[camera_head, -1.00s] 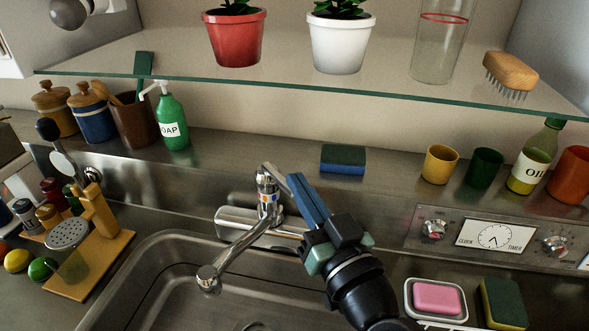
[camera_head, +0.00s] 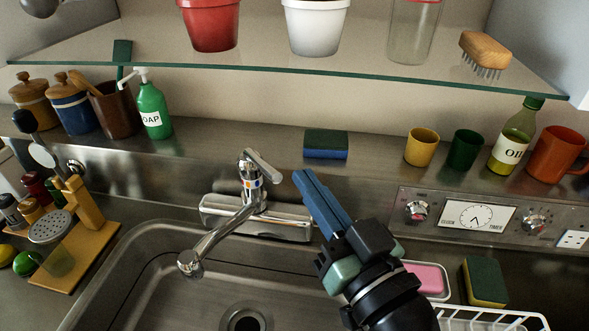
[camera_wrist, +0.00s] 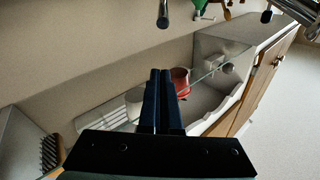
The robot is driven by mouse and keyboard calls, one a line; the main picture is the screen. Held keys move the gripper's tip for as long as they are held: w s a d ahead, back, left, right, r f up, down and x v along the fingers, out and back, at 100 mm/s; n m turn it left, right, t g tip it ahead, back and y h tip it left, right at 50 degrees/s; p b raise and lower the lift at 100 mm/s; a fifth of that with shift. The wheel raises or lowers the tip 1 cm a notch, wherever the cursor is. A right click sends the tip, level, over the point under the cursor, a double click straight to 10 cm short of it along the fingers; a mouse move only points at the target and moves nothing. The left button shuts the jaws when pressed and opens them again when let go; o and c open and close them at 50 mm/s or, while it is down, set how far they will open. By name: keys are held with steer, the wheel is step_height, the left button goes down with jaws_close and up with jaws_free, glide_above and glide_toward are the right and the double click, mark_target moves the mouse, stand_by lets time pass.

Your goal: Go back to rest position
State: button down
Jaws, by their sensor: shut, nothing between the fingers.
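My gripper (camera_head: 299,176) is shut and empty, its blue fingers together and pointing up and to the left. In the head view it is in front of the sink's back edge, to the right of the faucet (camera_head: 250,190) and apart from it. In the wrist view the gripper (camera_wrist: 161,72) also shows closed, pointing towards the red pot (camera_wrist: 181,80) and the glass shelf.
A glass shelf (camera_head: 330,72) crosses above with a red pot (camera_head: 210,25), a white pot (camera_head: 315,25) and a brush (camera_head: 486,50). A sponge (camera_head: 325,144) lies on the ledge behind my gripper. A soap dish with pink soap (camera_head: 428,278) and another sponge (camera_head: 485,282) are at right.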

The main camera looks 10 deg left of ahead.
steer(key=s+d+r+m+t+h+p, duration=0.1)
steer(key=r+t+h, duration=0.3)
steer(key=r, duration=0.7)
steer(key=s+d+r+m+t+h+p, duration=0.1)
steer(key=s+r+m+t+h, duration=0.1)
steer(key=r, duration=0.9)
steer(key=s+d+r+m+t+h+p, duration=0.2)
steer(key=r+t+h, duration=0.3)
steer(key=r, duration=0.7)
steer(key=shift+s+t+h, duration=0.3)
steer(key=shift+s+t, duration=0.2)
steer(key=shift+s, duration=0.25)
